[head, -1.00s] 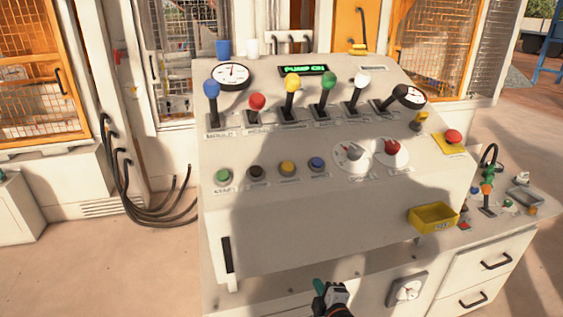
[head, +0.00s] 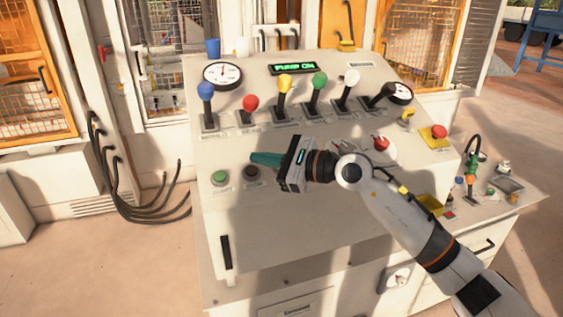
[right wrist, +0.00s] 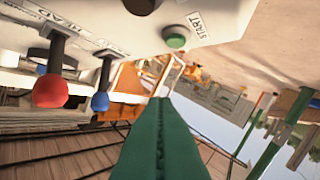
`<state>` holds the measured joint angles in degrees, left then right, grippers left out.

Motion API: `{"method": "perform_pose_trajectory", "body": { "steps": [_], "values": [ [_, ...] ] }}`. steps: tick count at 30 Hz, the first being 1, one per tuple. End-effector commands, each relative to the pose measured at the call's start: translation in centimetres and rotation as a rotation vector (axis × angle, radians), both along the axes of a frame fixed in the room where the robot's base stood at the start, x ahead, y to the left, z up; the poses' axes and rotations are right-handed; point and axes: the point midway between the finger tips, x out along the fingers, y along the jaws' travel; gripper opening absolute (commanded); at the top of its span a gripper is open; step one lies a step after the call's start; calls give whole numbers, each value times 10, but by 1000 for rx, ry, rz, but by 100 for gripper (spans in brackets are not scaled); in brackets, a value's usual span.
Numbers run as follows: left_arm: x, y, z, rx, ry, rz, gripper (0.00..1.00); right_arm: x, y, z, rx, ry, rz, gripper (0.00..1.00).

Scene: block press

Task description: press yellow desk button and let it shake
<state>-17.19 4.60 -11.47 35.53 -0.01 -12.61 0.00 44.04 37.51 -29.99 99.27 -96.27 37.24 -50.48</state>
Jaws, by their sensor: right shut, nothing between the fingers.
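The pale desk (head: 300,240) has a row of round buttons on its sloped face. The green button (head: 218,178) and the dark button (head: 251,172) show at the left of the row. The yellow button is hidden behind my right gripper and arm in the head view, and is not seen in the right wrist view. My right gripper (head: 254,159) is shut and empty. Its green fingers point left over the panel, just above the dark button in the picture; I cannot tell whether they touch anything. In the right wrist view the shut fingers (right wrist: 163,103) point past the green button (right wrist: 174,39). My left gripper is not in view.
Levers with coloured knobs stand behind the buttons, among them the blue knob (head: 205,90) and the red knob (head: 250,102). A lit display (head: 293,68) reads "PUMP ON". A red button on a yellow base (head: 433,137) is at the right.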

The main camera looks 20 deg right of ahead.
Motion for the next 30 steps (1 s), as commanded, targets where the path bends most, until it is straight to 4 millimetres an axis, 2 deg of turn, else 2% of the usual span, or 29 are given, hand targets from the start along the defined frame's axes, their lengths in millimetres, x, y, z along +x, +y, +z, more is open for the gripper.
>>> {"method": "perform_pose_trajectory", "body": {
  "steps": [1, 3, 6, 9, 13, 23, 30],
  "values": [
    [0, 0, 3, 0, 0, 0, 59, 8, -15, 12, -168, -64, -20, 0],
    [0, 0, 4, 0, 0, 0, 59, 16, -34, 20, -366, -122, -48, 0],
    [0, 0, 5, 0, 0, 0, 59, 23, -57, 27, -546, -160, -83, 0],
    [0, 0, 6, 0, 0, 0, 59, 26, -71, 31, -638, -174, -106, 0],
    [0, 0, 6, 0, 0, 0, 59, 28, -78, 34, -682, -182, -117, 0],
    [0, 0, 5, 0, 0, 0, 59, 28, -77, 32, -679, -179, -116, 0],
    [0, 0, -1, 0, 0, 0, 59, 36, -76, 12, -678, -176, -114, 0]
  ]
}}
